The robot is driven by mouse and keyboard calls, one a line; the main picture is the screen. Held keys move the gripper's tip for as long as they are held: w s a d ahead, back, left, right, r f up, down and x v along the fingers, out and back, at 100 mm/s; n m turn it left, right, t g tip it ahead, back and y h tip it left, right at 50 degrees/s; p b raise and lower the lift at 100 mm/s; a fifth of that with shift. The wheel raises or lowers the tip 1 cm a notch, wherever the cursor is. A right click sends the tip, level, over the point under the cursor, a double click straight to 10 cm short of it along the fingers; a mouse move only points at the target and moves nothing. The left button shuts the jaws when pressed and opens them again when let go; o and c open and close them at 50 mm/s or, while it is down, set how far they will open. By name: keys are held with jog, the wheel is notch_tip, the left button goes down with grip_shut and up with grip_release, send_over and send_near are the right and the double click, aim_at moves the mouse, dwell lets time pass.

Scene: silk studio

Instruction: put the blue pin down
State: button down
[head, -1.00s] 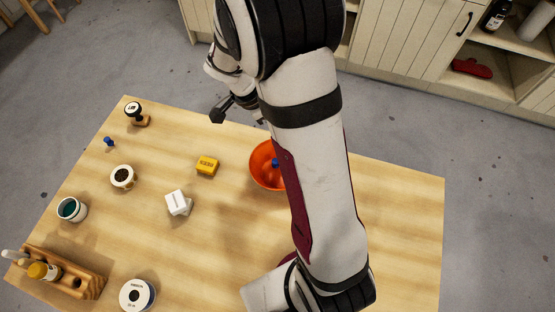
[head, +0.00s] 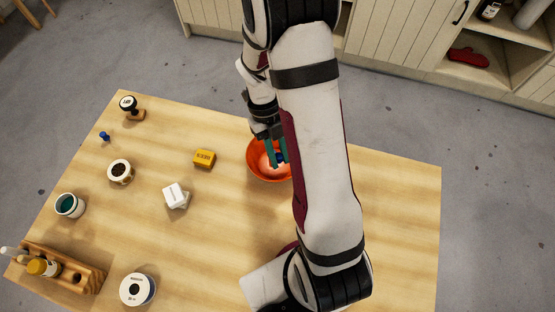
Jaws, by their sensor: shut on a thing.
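My gripper (head: 276,156) points down into the orange bowl (head: 256,168) at the far middle of the table. Its teal fingers are shut on a small blue pin (head: 280,157), which shows in part between the fingertips, inside the bowl's outline. Whether the pin touches the bowl's bottom I cannot tell. My forearm hides the right side of the bowl. Another small blue pin (head: 104,136) stands on the table at the far left, well apart from my gripper.
A yellow box (head: 204,158) and white blocks (head: 175,196) lie left of the bowl. The table's right side (head: 400,215) is clear.

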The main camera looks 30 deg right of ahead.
aim_at(281, 174)
notch_tip(281, 174, down, 4)
jog(key=shift+w+a+f, duration=0.1)
jog(key=c, duration=1)
grip_release()
jog(key=shift+c, duration=0.2)
